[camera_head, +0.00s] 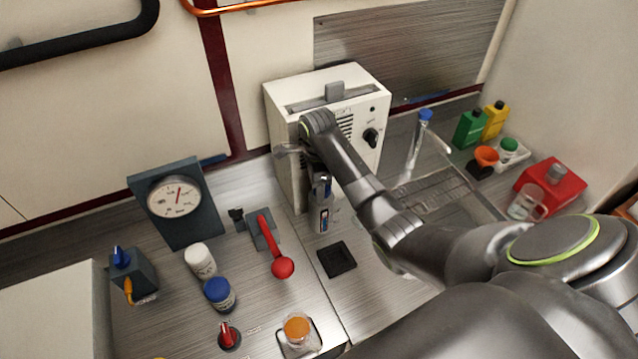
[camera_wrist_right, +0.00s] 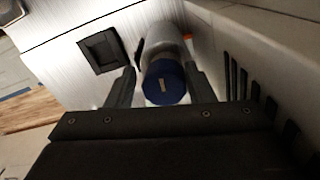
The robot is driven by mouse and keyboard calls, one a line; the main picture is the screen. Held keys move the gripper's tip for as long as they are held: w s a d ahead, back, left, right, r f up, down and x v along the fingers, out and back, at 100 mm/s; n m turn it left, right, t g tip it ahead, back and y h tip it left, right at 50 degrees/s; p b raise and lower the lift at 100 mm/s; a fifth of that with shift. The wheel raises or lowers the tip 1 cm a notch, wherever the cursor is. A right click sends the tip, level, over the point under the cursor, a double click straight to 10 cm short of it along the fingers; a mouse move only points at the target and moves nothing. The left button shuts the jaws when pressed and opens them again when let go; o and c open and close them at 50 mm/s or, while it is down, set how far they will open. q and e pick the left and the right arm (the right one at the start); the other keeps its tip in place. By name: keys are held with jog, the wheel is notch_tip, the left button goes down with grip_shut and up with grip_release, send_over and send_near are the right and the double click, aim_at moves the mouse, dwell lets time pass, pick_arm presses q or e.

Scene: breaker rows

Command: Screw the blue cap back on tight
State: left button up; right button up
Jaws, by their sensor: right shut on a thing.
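The dark blue cap (camera_wrist_right: 165,83) with a small pale mark sits on a grey-white bottle (camera_wrist_right: 161,41) in the right wrist view. My right gripper (camera_wrist_right: 162,80) has a finger on each side of the cap and is shut on it. In the head view my right gripper (camera_head: 319,178) reaches down in front of the white machine, above the bottle (camera_head: 322,214). The bottle looks roughly upright on the counter. The arm hides most of the cap there, and whether its thread is seated cannot be told. My left gripper is not in view.
The white machine (camera_head: 284,128) stands close behind the gripper. A black square pad (camera_head: 336,259) lies in front. A red-handled lever (camera_head: 270,236), a blue-capped jar (camera_head: 219,293) and a white jar (camera_head: 200,261) stand left. A tall blue-capped bottle (camera_head: 416,145) stands right, near a sink.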

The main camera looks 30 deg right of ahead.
jog(key=o, duration=0.6)
jog(key=shift+d, duration=0.6)
jog(key=shift+o, duration=1.2)
jog(key=shift+d, duration=0.5)
jog(key=shift+a, duration=0.15)
jog(key=n, duration=0.3)
jog(key=shift+w+f, duration=0.15)
jog(key=n, duration=0.5)
jog(key=shift+a+n, duration=0.2)
jog(key=shift+n, duration=0.2)
jog(key=n, duration=0.5)
jog(key=shift+w+a, duration=0.2)
jog(key=shift+a, duration=0.05)
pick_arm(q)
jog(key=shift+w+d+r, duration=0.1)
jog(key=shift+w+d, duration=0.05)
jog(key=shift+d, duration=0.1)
pick_arm(e)
jog(key=n, duration=0.4)
jog(key=shift+s+d, duration=0.15)
jog(key=shift+d, duration=0.05)
